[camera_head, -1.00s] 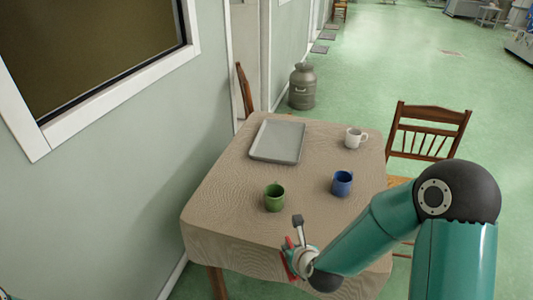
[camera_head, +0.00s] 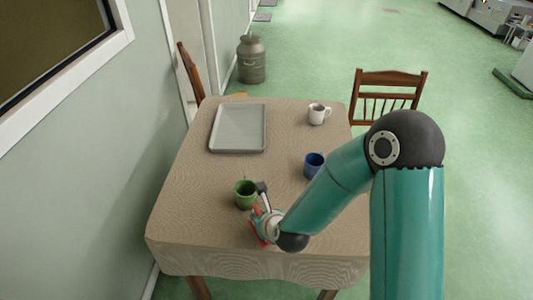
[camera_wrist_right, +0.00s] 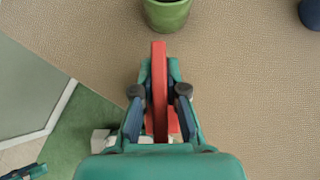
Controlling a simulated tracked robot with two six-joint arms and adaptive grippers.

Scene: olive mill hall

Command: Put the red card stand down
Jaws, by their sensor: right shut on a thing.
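The red card stand (camera_wrist_right: 159,85) is between the fingers of my right gripper (camera_wrist_right: 159,92) in the right wrist view. The gripper is shut on it. In the head view the right gripper (camera_head: 262,210) is over the near part of the table, close to the green mug, and a bit of the red card stand (camera_head: 256,240) shows beside it. I cannot tell whether the stand touches the cloth.
The cloth-covered table (camera_head: 190,190) bears a green mug (camera_head: 245,194) just beyond the gripper, a blue mug (camera_head: 313,164), a white mug (camera_head: 318,114) and a grey tray (camera_head: 239,128). Chairs stand behind (camera_head: 190,75) and at right (camera_head: 390,88).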

